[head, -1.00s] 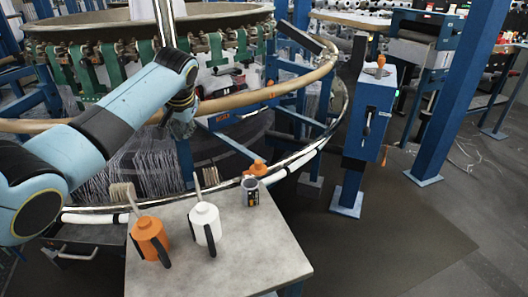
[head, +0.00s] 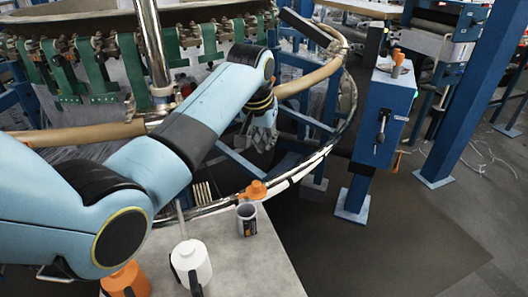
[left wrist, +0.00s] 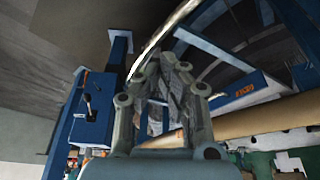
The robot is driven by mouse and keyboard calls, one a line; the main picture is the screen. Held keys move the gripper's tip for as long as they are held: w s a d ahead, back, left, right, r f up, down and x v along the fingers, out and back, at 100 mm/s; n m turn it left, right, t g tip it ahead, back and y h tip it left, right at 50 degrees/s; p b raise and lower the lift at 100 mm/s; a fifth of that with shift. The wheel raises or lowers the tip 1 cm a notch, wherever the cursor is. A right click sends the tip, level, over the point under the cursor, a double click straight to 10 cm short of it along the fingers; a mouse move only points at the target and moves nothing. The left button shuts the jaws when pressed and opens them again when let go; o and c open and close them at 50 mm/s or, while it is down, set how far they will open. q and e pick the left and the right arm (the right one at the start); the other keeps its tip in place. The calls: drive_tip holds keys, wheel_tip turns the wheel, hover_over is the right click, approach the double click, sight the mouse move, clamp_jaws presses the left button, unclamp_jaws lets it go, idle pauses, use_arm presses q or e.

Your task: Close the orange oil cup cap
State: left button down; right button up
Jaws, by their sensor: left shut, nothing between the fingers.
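A small orange cap (head: 398,57) shows on top of the blue control box (head: 386,115), at the right in the head view. It seems to stand upright on a small cup; the hinge is too small to tell. The blue box also shows at the left in the left wrist view (left wrist: 92,122). My left gripper (head: 262,143) is shut and empty. It hangs over the loom's ring, left of the box and lower in the picture, well apart from the cap. Its fingers show in the left wrist view (left wrist: 165,65). My right gripper is in neither view.
A grey table (head: 262,262) at the front holds a white oil can (head: 191,264), an orange can (head: 127,281) and a dark cup (head: 246,219). An orange piece (head: 256,189) is behind the cup. The loom's curved rail (head: 333,130) runs left of the box. A blue post (head: 468,100) stands right.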

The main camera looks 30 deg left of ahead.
sight(252, 189)
use_arm(q)
drive_tip(key=b+x, duration=0.2)
drive_tip(key=x, duration=0.7)
drive_tip(key=s+p, duration=0.1)
drive_tip(key=s, duration=0.3)
drive_tip(key=shift+d+p, duration=0.2)
drive_tip(key=shift+p, duration=0.15)
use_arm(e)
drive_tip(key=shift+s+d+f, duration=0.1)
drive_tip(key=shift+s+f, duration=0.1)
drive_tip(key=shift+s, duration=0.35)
